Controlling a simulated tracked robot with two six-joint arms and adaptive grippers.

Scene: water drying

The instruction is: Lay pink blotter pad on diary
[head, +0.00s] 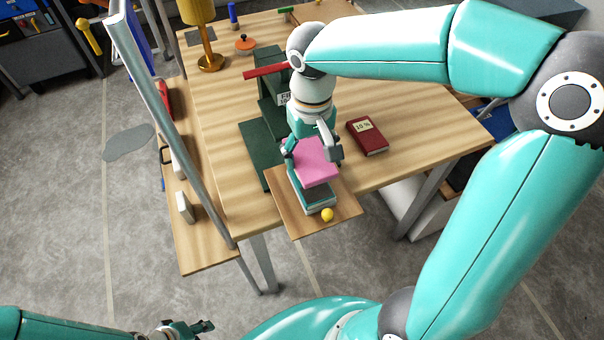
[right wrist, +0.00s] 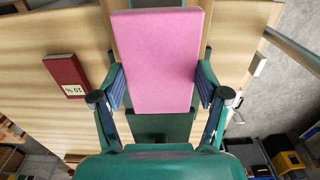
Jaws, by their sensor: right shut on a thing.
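The pink blotter pad (head: 318,163) is a flat slab held in my right gripper (head: 313,155). The right wrist view shows the pad (right wrist: 158,60) between the two fingers (right wrist: 160,88), which close on its sides. A dark teal book with pale page edges, which looks like the diary (head: 317,198), lies on a wooden board below the pad. The pad covers part of it, and I cannot tell whether the two touch. My left gripper (head: 190,328) is low at the left, away from the table, and its finger opening is unclear.
A small yellow ball (head: 327,214) sits beside the book on the wooden board (head: 345,203). A dark red book (head: 367,137) lies to the right on the table. A dark green stand (head: 270,95) and a gold goblet-shaped thing (head: 210,60) are farther back. A grey post (head: 180,130) rises at left.

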